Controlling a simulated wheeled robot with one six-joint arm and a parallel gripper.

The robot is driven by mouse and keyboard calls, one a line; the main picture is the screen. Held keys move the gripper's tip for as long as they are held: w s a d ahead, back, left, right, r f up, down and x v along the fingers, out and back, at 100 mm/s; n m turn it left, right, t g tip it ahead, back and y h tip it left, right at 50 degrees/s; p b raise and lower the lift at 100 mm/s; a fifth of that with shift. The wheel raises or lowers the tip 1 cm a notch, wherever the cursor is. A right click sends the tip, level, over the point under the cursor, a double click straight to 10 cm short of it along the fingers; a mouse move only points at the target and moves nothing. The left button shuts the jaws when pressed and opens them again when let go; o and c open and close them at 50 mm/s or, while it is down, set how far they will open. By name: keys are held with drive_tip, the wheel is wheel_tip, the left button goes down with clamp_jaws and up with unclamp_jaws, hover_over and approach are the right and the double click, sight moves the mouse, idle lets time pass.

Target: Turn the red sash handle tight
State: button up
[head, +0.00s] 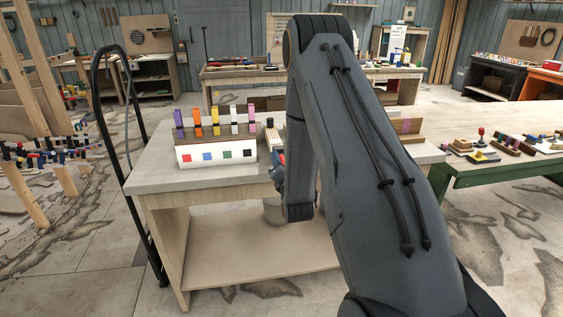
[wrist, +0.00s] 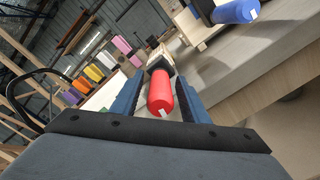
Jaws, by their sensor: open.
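The red sash handle (wrist: 161,97) is a red cylinder with a small white mark on its near end, on a dark clamp fitting (wrist: 160,66) in the wrist view. My gripper (wrist: 159,78) is open, with one blue finger on each side of the handle. In the head view my gripper (head: 279,174) is at the front edge of the pale workbench (head: 185,182), and my arm hides most of the clamp there.
A blue handle (wrist: 236,12) is at the upper right of the wrist view. On the bench stands a white board (head: 215,154) with coloured squares, with purple, orange, yellow, white and pink handles behind it. A black hose stand (head: 113,150) is left of the bench.

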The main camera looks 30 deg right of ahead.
clamp_jaws()
